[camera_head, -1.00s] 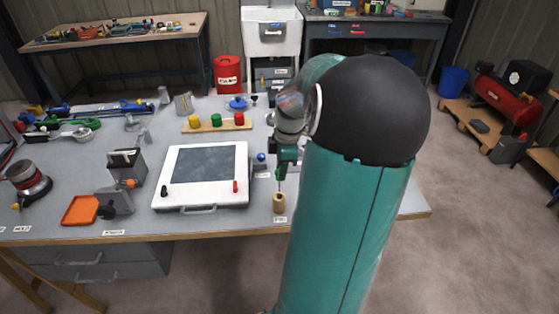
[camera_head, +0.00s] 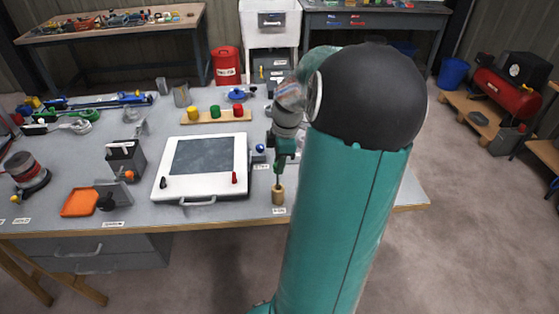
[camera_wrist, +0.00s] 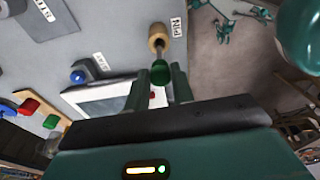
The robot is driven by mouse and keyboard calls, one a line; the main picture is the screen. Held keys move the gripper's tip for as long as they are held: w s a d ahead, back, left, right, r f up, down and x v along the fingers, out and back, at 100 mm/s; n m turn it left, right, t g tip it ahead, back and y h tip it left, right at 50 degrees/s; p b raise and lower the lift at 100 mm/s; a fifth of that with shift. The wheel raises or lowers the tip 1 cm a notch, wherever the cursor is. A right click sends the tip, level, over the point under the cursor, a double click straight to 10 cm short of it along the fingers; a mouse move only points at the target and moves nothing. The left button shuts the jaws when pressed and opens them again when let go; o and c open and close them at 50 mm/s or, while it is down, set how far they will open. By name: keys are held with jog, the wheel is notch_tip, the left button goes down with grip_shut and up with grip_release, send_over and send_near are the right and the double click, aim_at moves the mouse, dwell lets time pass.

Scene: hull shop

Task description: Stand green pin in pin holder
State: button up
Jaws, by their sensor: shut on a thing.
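The pin holder (camera_head: 278,196) is a small upright wooden cylinder near the front edge of the bench, right of the white-framed panel. My gripper (camera_head: 279,163) is above it, pointing down, shut on the green pin (camera_head: 277,179). The pin is about upright, and its lower end meets the top of the holder in the head view; I cannot tell how far it is inside. In the wrist view the green knob of the pin (camera_wrist: 160,69) sits between the two fingers of my gripper (camera_wrist: 161,78), with the wooden holder (camera_wrist: 157,38) just beyond it.
The white-framed panel (camera_head: 243,160) lies just left of the holder. A blue knob (camera_head: 260,148) is close behind my gripper. A wooden block with yellow, green and red knobs (camera_head: 216,117) stands farther back. An orange tray (camera_head: 80,202) lies at the left.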

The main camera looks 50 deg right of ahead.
jog(key=shift+f, duration=0.45)
dwell(0.7)
jog(key=shift+f, duration=0.35)
jog(key=shift+f, duration=2.6)
dwell(1.2)
jog(key=o, duration=1.5)
jog(key=shift+c, duration=0.2)
jog(key=shift+r, duration=0.15)
jog(key=shift+r, duration=3.9)
